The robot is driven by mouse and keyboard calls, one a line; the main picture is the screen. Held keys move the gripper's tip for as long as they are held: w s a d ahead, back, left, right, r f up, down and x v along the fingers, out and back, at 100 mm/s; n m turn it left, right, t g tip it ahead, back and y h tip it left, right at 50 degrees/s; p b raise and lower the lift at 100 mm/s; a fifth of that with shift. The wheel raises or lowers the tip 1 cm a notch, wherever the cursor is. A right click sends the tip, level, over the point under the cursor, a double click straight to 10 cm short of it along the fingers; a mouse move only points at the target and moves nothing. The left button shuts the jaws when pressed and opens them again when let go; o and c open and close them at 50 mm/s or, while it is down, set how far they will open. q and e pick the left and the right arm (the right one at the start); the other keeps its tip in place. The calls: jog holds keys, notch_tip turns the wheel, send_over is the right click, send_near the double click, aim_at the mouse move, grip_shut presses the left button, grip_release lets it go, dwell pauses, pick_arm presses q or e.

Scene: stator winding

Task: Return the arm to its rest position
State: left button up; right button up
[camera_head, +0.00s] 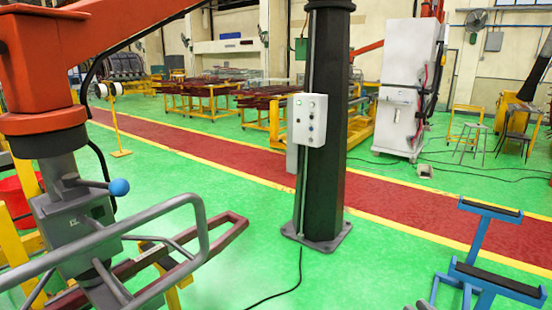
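What I take for my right gripper (422,304) shows only as a small grey piece at the bottom edge, left of the blue stand. The rest of it is cut off, so I cannot tell whether it is open or shut, or holds anything. My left gripper is not in view. No rest position can be made out in the picture.
An orange and grey machine (40,70) with a looped grey handle (203,215) fills the left side. A dark column (322,190) with a white control box (308,119) stands in the middle. A blue stand (470,270) is at lower right. Green floor (370,265) lies clear between them.

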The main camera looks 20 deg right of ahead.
jog(key=shift+w+a, duration=0.5)
